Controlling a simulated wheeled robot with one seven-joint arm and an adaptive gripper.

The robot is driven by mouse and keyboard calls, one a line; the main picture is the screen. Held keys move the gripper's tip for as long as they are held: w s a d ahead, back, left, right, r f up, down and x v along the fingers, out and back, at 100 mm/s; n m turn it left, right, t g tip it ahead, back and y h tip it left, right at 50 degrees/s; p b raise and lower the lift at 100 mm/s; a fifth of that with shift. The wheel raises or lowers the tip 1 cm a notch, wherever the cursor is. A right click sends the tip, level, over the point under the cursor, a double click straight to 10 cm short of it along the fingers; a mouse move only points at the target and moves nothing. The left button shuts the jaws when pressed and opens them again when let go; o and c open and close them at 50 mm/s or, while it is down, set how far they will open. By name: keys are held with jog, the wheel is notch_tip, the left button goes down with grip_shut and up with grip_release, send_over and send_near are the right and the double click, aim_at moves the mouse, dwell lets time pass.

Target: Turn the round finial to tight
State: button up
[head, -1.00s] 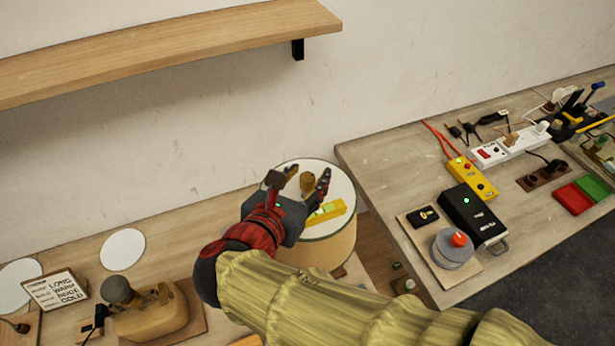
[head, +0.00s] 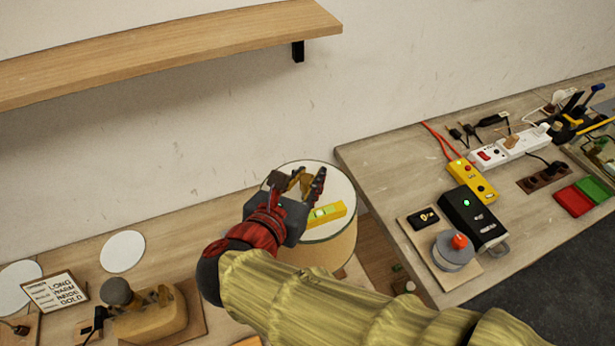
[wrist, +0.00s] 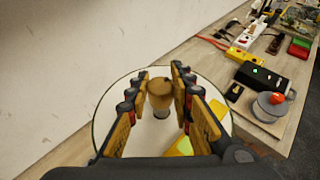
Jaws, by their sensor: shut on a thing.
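The round finial (wrist: 159,92) is a brassy-brown knob standing upright at the middle of the lampshade's pale round top (wrist: 108,112). In the head view the finial (head: 306,185) shows between the dark fingers. My gripper (head: 308,179) reaches in from the front, low over the shade top. In the wrist view my gripper (wrist: 161,84) has one finger on each side of the finial, and it is shut on the finial. The finial's lower part and thread are partly hidden.
A yellow spirit level (head: 327,213) lies on the shade top beside my gripper. On the right bench are a black box (head: 472,218), a yellow tester (head: 472,180) and a white power strip (head: 510,146). A wooden shelf (head: 170,45) hangs above. A wooden lamp-like base (head: 150,318) stands at left.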

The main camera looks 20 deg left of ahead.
grip_shut()
jog(key=shift+p, duration=0.3)
jog(key=m+h+p, duration=0.1)
jog(key=p, duration=0.1)
jog(key=m+h+p, duration=0.1)
jog(key=h+p, duration=0.1)
jog(key=m+g+h+p, duration=0.1)
jog(key=m, duration=0.1)
jog(key=shift+r+h+p, duration=0.25)
jog(key=shift+h+p, duration=0.15)
jog(key=m+g+h+p, duration=0.4)
jog(key=m+h+p, duration=0.1)
jog(key=p, duration=0.2)
jog(key=shift+m, duration=0.4)
jog(key=m+g+h+p, duration=0.2)
jog(key=m+g+p, duration=0.2)
jog(key=g, duration=0.1)
jog(key=shift+w+f, duration=0.1)
jog(key=shift+f+m+g+p, duration=0.1)
jog(key=shift+m+g+p, duration=0.9)
jog(key=shift+m+g, duration=1.1)
jog(key=shift+g, duration=0.3)
